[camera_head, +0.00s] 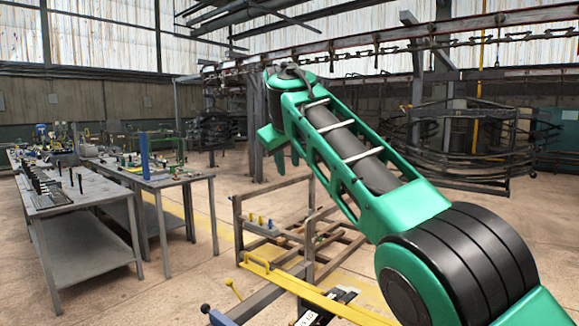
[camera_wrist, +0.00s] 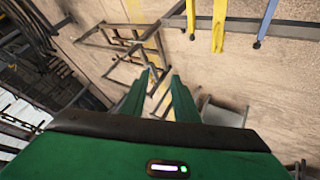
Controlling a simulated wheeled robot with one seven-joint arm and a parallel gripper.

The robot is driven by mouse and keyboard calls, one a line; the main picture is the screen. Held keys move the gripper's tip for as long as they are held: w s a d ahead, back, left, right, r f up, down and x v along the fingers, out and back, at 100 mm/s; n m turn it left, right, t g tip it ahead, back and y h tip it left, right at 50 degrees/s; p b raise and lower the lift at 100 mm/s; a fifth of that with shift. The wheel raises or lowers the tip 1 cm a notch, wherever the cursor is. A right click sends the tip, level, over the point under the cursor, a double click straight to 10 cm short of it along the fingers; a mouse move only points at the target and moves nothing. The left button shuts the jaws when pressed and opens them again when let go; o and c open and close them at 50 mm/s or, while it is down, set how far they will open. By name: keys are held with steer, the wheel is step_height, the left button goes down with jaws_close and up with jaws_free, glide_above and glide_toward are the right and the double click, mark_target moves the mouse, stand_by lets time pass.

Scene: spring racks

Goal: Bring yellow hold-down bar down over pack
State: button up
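The yellow hold-down bar (camera_head: 303,287) is long and straight, and runs slantwise along the lower middle of the head view, partly behind my arm. My gripper (camera_head: 287,163) is up and away from the bar, pointing down, seen beyond my green arm. In the wrist view my gripper (camera_wrist: 161,76) shows two green fingers apart with nothing between them. A yellow strip (camera_wrist: 219,25) is at the top there; I cannot tell if it is the bar.
A metal frame rack (camera_head: 238,215) with small coloured knobs stands behind the bar. Grey workbenches (camera_head: 75,192) with parts are at the left. An overhead chain rail crosses the top.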

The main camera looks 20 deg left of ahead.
steer(key=v, duration=1)
steer(key=shift+r, duration=0.3)
